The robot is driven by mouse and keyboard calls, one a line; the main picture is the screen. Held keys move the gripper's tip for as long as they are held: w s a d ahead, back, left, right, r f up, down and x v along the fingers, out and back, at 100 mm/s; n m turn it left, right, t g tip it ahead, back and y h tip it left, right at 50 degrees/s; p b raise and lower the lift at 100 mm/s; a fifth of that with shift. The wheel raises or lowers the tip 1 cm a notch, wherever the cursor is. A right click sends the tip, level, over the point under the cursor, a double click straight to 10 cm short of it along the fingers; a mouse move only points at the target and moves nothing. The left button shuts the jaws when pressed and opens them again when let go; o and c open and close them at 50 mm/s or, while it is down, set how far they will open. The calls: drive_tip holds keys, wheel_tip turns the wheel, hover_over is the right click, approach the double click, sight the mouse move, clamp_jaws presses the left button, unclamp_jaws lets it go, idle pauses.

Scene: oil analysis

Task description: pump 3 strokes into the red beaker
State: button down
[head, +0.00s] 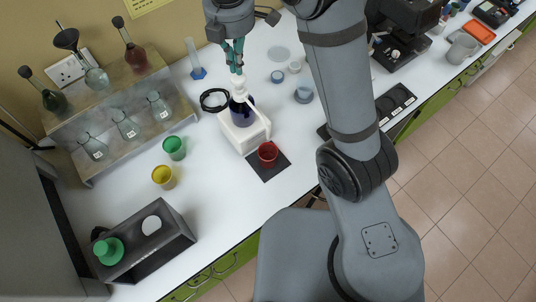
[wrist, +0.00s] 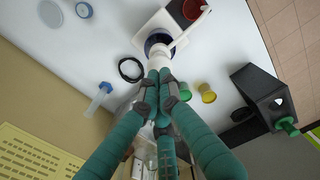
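A dark blue pump bottle (head: 242,112) with a white pump head (head: 239,85) stands on a white block in the head view. The pump head (wrist: 158,58) also shows in the wrist view, with its spout pointing toward the red beaker. The red beaker (head: 268,155) sits on a dark square mat (head: 269,172) just in front of the block. It shows at the top of the wrist view (wrist: 193,9). My gripper (head: 234,66) is right above the pump head, fingers pointing down. In the wrist view its fingertips are together at the pump head; whether they touch it is unclear.
A green beaker (head: 174,148) and a yellow beaker (head: 163,176) stand to the left of the block. A black cable loop (head: 214,100) lies behind the bottle. A flask rack (head: 115,128) is at left, a dark box (head: 146,240) at front left.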

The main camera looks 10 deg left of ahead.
wheel_tip(320, 180, up, 6)
drive_tip(key=p, duration=0.5)
drive_tip(key=shift+f, duration=0.1)
